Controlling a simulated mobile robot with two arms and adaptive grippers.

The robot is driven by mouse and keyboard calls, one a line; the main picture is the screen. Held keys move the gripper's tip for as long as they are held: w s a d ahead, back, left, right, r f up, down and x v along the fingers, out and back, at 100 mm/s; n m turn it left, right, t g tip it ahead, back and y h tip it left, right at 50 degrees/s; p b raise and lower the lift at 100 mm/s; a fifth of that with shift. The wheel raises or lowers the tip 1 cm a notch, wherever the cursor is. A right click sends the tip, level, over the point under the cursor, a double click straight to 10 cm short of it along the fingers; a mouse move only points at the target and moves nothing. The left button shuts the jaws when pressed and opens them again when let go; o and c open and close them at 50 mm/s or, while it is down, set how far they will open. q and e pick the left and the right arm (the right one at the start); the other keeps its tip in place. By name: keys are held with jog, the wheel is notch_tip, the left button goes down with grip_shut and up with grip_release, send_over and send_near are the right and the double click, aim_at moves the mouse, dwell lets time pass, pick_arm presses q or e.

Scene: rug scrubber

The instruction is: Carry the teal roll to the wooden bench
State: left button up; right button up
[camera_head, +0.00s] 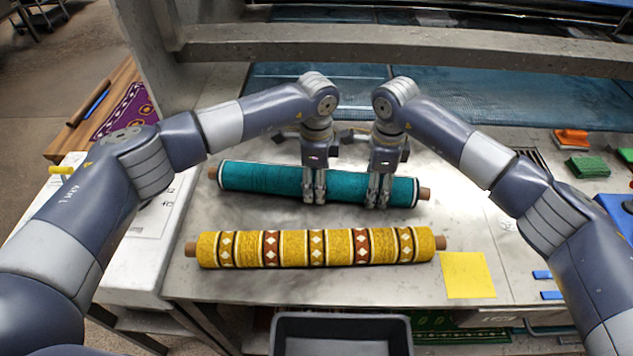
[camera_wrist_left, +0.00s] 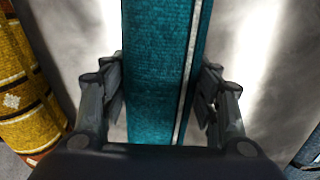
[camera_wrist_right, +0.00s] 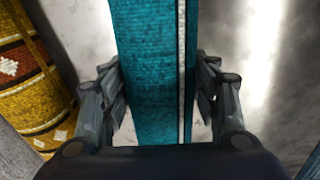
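The teal roll (camera_head: 262,178) lies on the grey metal table, behind the yellow patterned roll. My left gripper (camera_head: 314,196) is over its middle and my right gripper (camera_head: 378,200) is over its right part. In the left wrist view the teal roll (camera_wrist_left: 158,75) runs between my open fingers, with a gap on each side. In the right wrist view the teal roll (camera_wrist_right: 150,70) also lies between open fingers, close to them but not clearly touched. The wooden bench (camera_head: 70,125) stands at the far left beyond the table, with a purple patterned rug on it.
The yellow patterned roll (camera_head: 310,248) lies in front on the table, beside a yellow cloth (camera_head: 467,274). A white box-like surface (camera_head: 150,250) stands at the left. Brushes, one being green (camera_head: 588,166), lie at the right. A grey bin (camera_head: 340,335) is below the front edge.

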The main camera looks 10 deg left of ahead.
pick_arm(q)
jog(key=c, duration=0.6)
pick_arm(e)
jog(key=c, duration=0.6)
pick_arm(q)
jog(key=shift+c, duration=0.2)
pick_arm(e)
jog(key=shift+c, duration=0.2)
pick_arm(q)
jog(key=shift+r, duration=0.2)
pick_arm(e)
jog(key=shift+w+r, duration=0.1)
jog(key=shift+r, duration=0.1)
